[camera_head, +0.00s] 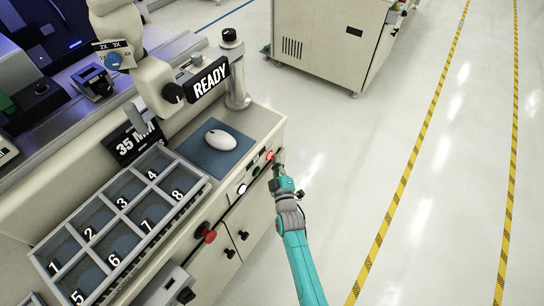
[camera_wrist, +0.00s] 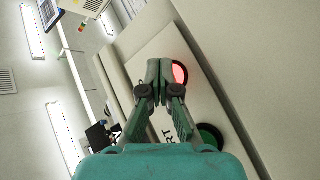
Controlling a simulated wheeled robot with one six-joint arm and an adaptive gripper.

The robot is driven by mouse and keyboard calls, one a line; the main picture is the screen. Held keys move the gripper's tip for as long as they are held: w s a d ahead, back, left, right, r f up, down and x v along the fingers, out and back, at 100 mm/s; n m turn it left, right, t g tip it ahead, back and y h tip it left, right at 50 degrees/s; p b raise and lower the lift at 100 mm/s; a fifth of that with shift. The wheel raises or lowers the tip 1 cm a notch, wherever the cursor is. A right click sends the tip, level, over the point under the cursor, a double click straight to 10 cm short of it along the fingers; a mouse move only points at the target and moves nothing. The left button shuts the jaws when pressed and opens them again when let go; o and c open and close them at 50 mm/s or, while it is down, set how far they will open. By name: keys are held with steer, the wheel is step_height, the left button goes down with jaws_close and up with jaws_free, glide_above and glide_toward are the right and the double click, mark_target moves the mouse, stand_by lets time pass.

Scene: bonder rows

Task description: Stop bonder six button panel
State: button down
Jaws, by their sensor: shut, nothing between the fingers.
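The bonder's front panel carries a lit red button (camera_head: 269,156) near its right end. It also shows in the wrist view as a glowing red button (camera_wrist: 180,73) in a dark ring. A dark green button (camera_wrist: 208,136) sits below it on a pale plate, with lettering ending in "RT" beside it. My gripper (camera_head: 277,166) is shut and empty, with its fingertips at the red button. In the wrist view my gripper (camera_wrist: 159,66) partly covers the button's left side. I cannot tell whether the tips touch it.
A numbered tray (camera_head: 185,205), a mouse (camera_head: 221,140) on a blue pad and a "READY" sign (camera_head: 208,79) are on the bench. A red knob (camera_head: 209,236) sticks out in front. Another machine (camera_head: 325,45) stands behind. The floor right, with yellow-black lines (camera_head: 410,160), is clear.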

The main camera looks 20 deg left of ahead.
steer(key=shift+s+d, duration=0.25)
steer(key=shift+d, duration=0.5)
steer(key=shift+s+d, duration=0.3)
steer(key=shift+d, duration=0.5)
steer(key=shift+s+d, duration=0.25)
steer(key=shift+d, duration=0.5)
steer(key=shift+s+d, duration=0.3)
steer(key=shift+d, duration=0.5)
steer(key=s+d+f+m+h, duration=0.1)
steer(key=s+d+m, duration=0.1)
steer(key=s+d, duration=0.55)
steer(key=s+d+m+h, duration=0.25)
steer(key=s+d, duration=0.25)
steer(key=s, duration=0.6)
steer(key=s+d+f+m+h, duration=0.1)
steer(key=s+d+m, duration=0.2)
steer(key=s+d, duration=0.45)
steer(key=s+d+r+m+g+h, duration=0.1)
steer(key=s+d+r+m, duration=0.1)
steer(key=s+r, duration=0.6)
steer(key=s+d+r+m+g+h, duration=0.1)
steer(key=s+d+r+m+h, duration=0.1)
steer(key=s+r+m, duration=0.3)
steer(key=r+v, duration=0.1)
steer(key=v, duration=0.9)
steer(key=shift+d+r, duration=0.35)
